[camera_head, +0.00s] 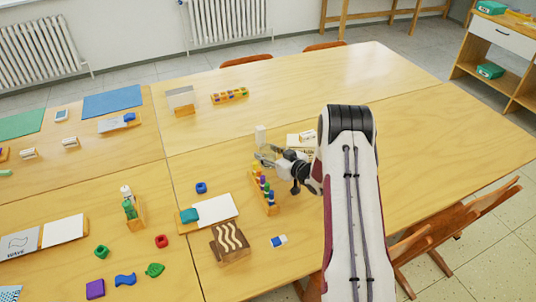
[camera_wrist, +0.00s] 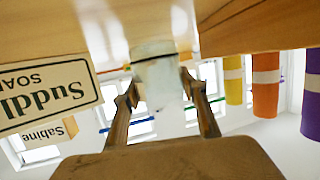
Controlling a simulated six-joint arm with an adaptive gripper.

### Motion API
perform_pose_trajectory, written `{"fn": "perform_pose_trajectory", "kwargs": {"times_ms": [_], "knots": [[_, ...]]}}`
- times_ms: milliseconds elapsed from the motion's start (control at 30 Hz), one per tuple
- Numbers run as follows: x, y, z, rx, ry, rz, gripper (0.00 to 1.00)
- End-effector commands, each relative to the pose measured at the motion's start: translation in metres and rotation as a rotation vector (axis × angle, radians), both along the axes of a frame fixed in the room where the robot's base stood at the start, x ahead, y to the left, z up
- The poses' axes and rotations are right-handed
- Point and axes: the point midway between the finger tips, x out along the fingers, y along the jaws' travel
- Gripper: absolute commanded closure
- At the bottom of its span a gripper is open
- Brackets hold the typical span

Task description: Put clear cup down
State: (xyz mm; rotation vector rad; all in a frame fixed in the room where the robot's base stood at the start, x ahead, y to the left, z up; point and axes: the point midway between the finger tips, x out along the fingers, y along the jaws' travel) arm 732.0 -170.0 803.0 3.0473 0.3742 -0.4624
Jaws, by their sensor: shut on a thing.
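The clear cup (camera_wrist: 156,78) is a pale, see-through cylinder in the wrist view, which looks upside down. My gripper (camera_wrist: 160,92) has one finger on each side of the cup and is shut on it. In the head view my gripper (camera_head: 266,156) reaches left from the arm, low over the middle of the table (camera_head: 400,135). It is just beyond the peg rack. The cup is hard to make out there, and I cannot tell whether its base touches the table.
A rack of coloured pegs (camera_head: 265,192) stands close on the near side of my gripper. A soap sign (camera_wrist: 42,95) is close by on the other side. The table's right part is clear.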

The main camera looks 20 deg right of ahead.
Motion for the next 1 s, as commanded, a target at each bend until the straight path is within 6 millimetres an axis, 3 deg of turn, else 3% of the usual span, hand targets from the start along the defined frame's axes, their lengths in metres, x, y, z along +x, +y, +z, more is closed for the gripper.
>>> {"fn": "perform_pose_trajectory", "kwargs": {"times_ms": [567, 600, 667, 1000], "knots": [[0.0000, 0.0000, -0.0081, 0.000, -0.001, 0.000, 0.78], [0.0000, 0.0000, -0.0082, 0.000, -0.001, 0.000, 0.53], [0.0000, 0.0000, -0.0080, 0.000, -0.001, 0.000, 0.41], [0.0001, 0.0000, -0.0076, -0.001, -0.001, 0.000, 0.41]]}}
